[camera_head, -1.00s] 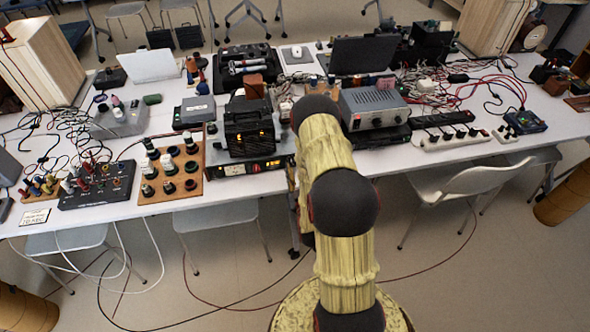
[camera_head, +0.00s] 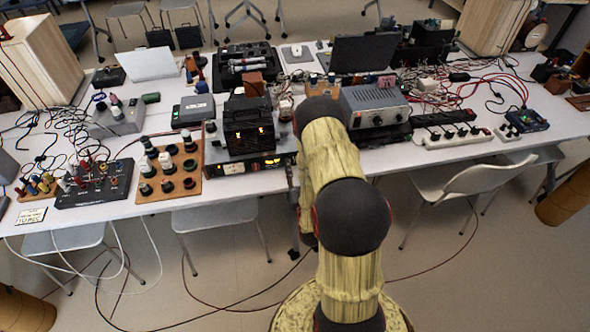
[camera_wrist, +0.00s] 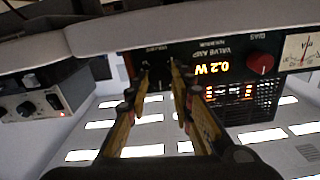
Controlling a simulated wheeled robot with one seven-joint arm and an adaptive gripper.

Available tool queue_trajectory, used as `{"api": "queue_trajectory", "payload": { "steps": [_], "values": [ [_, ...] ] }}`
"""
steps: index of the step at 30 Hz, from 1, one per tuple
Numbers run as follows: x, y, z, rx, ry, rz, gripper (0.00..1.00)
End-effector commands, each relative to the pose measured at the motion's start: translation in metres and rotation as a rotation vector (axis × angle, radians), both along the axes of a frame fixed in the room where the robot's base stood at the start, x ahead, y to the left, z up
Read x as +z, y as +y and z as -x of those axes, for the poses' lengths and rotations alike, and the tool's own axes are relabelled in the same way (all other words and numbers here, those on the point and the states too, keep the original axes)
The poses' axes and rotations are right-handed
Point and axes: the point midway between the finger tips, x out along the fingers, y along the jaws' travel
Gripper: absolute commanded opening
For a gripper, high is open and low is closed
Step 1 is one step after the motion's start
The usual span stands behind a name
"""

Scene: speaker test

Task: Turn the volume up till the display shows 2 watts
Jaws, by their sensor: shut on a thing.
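The valve amp (camera_head: 247,167) stands at the table's front edge, left of my arm in the head view. In the wrist view its dark front panel (camera_wrist: 180,54) is upside down. Its orange display (camera_wrist: 212,68) reads 0.2 W. My gripper (camera_wrist: 159,73) has a finger on each side of the dark volume knob (camera_wrist: 157,79) and is shut on it. The fingers partly cover the knob, and its pointer cannot be made out.
A red bias knob (camera_wrist: 260,63) and a needle meter (camera_wrist: 299,51) sit beside the display. A grey bench unit (camera_head: 374,103) stands right of the amp. A board with several valves (camera_head: 168,171) lies to its left. Cables cover the table's sides.

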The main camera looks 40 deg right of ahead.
Motion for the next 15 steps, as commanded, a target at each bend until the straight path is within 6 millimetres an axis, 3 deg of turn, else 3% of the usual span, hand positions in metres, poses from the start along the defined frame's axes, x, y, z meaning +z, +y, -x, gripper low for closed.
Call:
{"api": "queue_trajectory", "payload": {
  "steps": [15],
  "values": [
    [0.0003, -0.0004, -0.0004, 0.000, -0.259, -0.416, 0.00]
  ]
}}
